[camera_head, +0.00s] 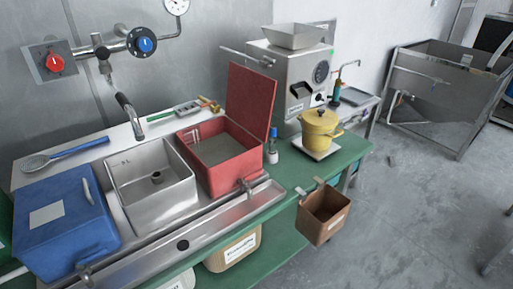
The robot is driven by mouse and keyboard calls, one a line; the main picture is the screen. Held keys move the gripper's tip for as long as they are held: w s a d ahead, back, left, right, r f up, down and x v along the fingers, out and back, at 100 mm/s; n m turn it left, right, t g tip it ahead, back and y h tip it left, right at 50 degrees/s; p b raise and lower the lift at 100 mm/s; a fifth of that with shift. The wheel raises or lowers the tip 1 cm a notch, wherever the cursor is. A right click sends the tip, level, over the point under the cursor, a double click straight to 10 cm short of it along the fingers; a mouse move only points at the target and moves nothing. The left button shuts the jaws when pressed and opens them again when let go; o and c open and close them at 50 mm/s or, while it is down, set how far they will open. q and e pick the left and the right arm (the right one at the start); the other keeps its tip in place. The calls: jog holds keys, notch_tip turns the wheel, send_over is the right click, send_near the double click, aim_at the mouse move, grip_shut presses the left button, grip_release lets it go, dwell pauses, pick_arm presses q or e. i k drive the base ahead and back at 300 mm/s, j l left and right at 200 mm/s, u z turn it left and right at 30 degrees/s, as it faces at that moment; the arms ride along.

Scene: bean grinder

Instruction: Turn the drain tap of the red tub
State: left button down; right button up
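The red tub (228,172) stands on the counter at the centre with its red lid (250,100) raised upright. Grey contents show inside it. Its metal drain tap (246,188) sticks out low on the front, over the metal trough. The angle of its handle is too small to tell. Neither of my grippers is in view.
A blue lidded tub (62,240) with its own tap (87,273) and a metal sink (152,182) stand left of the red tub. A yellow pot (320,128), a small bottle (272,153) and a grinder (298,82) are to the right. A brown bin (323,216) hangs in front.

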aim_at(245, 180)
jog(key=i+l, duration=0.2)
jog(key=i, duration=0.25)
jog(key=i+l+u, duration=0.1)
jog(key=i+l, duration=0.15)
jog(key=i, duration=0.2)
